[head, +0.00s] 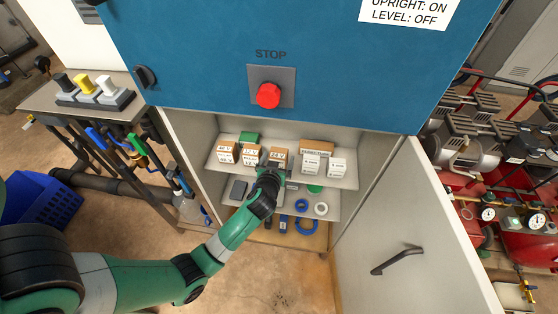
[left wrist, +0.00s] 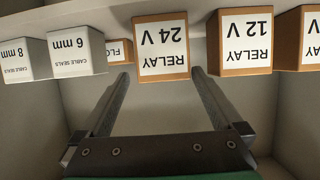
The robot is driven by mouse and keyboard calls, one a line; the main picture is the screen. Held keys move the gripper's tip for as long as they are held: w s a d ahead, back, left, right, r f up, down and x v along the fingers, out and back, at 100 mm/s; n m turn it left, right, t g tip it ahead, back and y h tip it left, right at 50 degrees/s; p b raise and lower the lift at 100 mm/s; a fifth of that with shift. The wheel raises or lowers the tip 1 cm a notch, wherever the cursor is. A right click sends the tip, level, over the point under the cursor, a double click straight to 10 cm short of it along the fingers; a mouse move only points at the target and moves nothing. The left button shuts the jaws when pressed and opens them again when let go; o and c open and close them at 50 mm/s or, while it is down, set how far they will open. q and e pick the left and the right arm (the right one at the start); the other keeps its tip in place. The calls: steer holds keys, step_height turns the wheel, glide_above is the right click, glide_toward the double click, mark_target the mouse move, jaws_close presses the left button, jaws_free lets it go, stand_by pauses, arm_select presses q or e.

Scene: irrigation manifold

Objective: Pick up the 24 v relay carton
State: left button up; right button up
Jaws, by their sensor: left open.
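The 24 V relay carton (head: 278,154) is a brown box with a white label on the cabinet's upper shelf. In the left wrist view, the 24 V carton (left wrist: 161,47) appears upside down, centred ahead of my fingers. My left gripper (head: 272,172) is in front of that carton. In the left wrist view, my left gripper (left wrist: 160,75) is open and empty, with one fingertip toward each side of the carton. I cannot tell whether the fingers reach alongside it. My right gripper is not in view.
The 12 V relay carton (left wrist: 240,41) stands close beside the 24 V one. A white 6 mm cable seals box (left wrist: 77,51) and a carton set further back are on the other side. The cabinet door (head: 405,230) stands open at right.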

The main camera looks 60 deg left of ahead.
mark_target(278, 152)
arm_select(q)
steer(key=shift+w+a+f, duration=0.3)
steer(key=shift+a+f, duration=0.1)
steer(key=shift+a, duration=0.05)
steer(key=b+x, duration=0.2)
steer(key=x, duration=0.3)
steer(key=shift+s+a+r, duration=0.1)
steer(key=shift+a+r, duration=0.05)
steer(key=shift+a, duration=0.1)
steer(key=shift+c, duration=0.2)
steer(key=c, duration=1.3)
steer(key=shift+r, duration=0.5)
step_height(278, 152, up, 3)
steer(key=shift+f+p, duration=0.1)
steer(key=shift+p, duration=0.95)
steer(key=w+d+r+p, duration=0.1)
steer(key=d+r+p, duration=0.8)
steer(key=d+p, duration=0.5)
steer(key=shift+w, duration=0.15)
